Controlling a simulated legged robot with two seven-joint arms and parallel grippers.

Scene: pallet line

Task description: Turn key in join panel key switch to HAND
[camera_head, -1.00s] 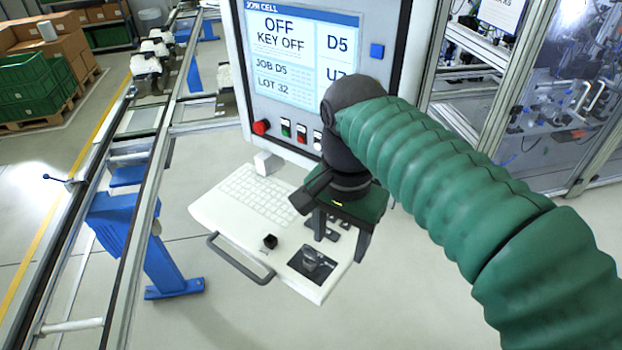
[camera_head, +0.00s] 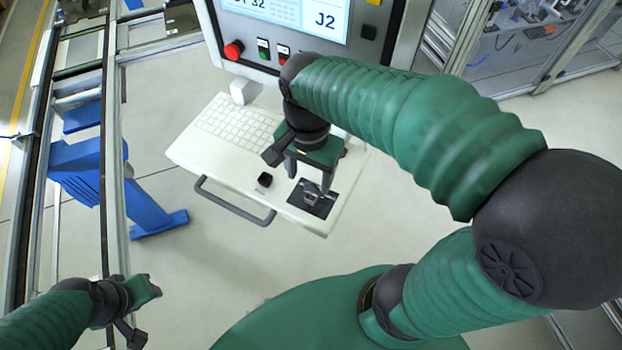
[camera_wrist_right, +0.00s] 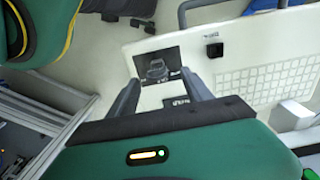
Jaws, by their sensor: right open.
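A black plate (camera_head: 321,209) with a grey key piece (camera_head: 312,196) on it lies at the front right of the white keyboard shelf (camera_head: 225,178) below the panel. The key piece also shows in the right wrist view (camera_wrist_right: 157,68), and its marked position cannot be read. My right gripper (camera_head: 308,174) points down over the shelf, open, its fingers apart. In the wrist view its fingertips (camera_wrist_right: 161,80) lie on either side of the key piece; I cannot tell whether they touch it. My left gripper (camera_head: 142,308) is at the bottom left, away from the shelf; its jaws are unclear.
The panel (camera_head: 290,12), with a red button (camera_head: 233,50) and smaller switches, stands behind the shelf. A small black knob (camera_head: 264,179) and a front handle (camera_head: 235,205) are left of the plate. A conveyor frame (camera_head: 112,150) runs along the left; open floor lies between.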

